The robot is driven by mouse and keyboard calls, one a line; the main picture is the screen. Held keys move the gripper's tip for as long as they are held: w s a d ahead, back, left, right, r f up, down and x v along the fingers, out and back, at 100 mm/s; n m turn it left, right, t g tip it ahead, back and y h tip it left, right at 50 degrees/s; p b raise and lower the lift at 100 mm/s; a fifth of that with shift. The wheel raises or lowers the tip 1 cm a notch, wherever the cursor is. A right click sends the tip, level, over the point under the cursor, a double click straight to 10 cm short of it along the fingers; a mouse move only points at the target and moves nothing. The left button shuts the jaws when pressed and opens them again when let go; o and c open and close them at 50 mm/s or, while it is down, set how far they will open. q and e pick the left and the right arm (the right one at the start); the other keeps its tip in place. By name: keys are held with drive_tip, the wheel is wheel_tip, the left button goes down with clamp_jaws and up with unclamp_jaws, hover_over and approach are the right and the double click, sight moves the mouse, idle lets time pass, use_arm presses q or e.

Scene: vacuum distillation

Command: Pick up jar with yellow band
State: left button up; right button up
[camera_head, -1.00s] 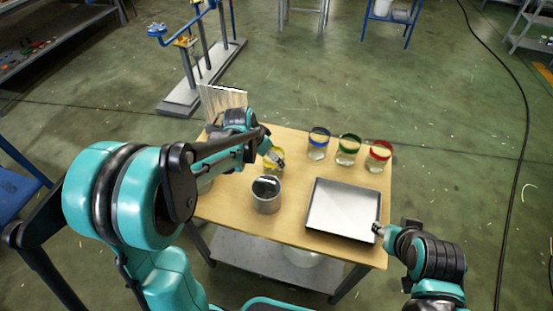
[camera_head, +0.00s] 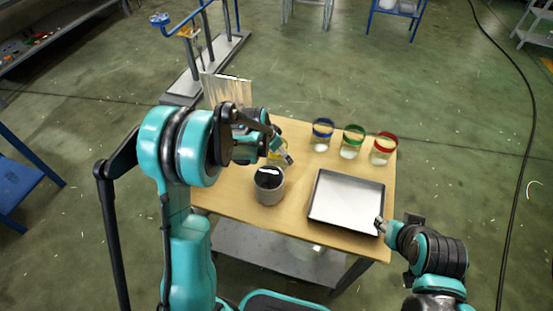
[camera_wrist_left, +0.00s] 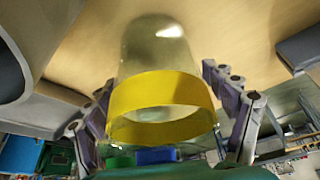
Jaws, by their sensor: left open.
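The jar with the yellow band (camera_wrist_left: 160,92) is clear glass and fills the middle of the left wrist view. It stands between the two fingers of my left gripper (camera_wrist_left: 165,118), which is open, with a visible gap on the right side. In the head view my left gripper (camera_head: 281,153) is at the jar on the table, and the arm hides most of the jar. My right gripper (camera_head: 380,226) is by the right edge of the tray, too small to tell open from shut.
On the wooden table (camera_head: 232,190) stand jars with blue (camera_head: 321,136), green (camera_head: 351,142) and red (camera_head: 383,149) bands. A grey pot (camera_head: 268,186) with a dark top is in front of the left gripper. A metal tray (camera_head: 347,200) lies at the front right.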

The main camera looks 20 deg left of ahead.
use_arm(q)
drive_tip(key=shift+w+f, duration=0.1)
drive_tip(key=shift+f, duration=0.2)
drive_tip(key=shift+r, duration=0.15)
drive_tip(key=shift+c, duration=0.7)
drive_tip(key=c, duration=1.2)
